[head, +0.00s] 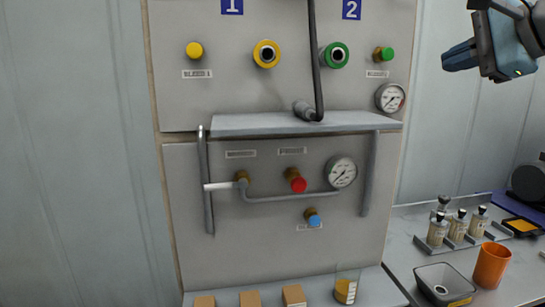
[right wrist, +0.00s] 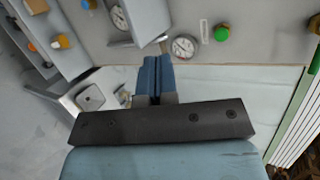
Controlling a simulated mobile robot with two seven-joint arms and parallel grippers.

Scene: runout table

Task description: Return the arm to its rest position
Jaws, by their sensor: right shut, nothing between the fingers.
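My right gripper (head: 462,56) is at the top right of the head view, to the right of the panel and above the side table. Its blue fingers are together with nothing between them; they also show in the right wrist view (right wrist: 154,78), pointing toward the pale wall beside the panel. The grey panel (head: 230,90) carries yellow, green, red and blue knobs, ports and gauges. The gripper is apart from the panel and touches nothing that I can see. My left gripper is not in view.
A shelf (head: 260,124) with a dark hose end juts from the panel. Below stand wooden blocks (head: 250,299) and a glass beaker (head: 346,286). On the right table are a rack of bottles (head: 458,228), an orange cup (head: 492,264) and a grey tub (head: 443,273). The left wall area is clear.

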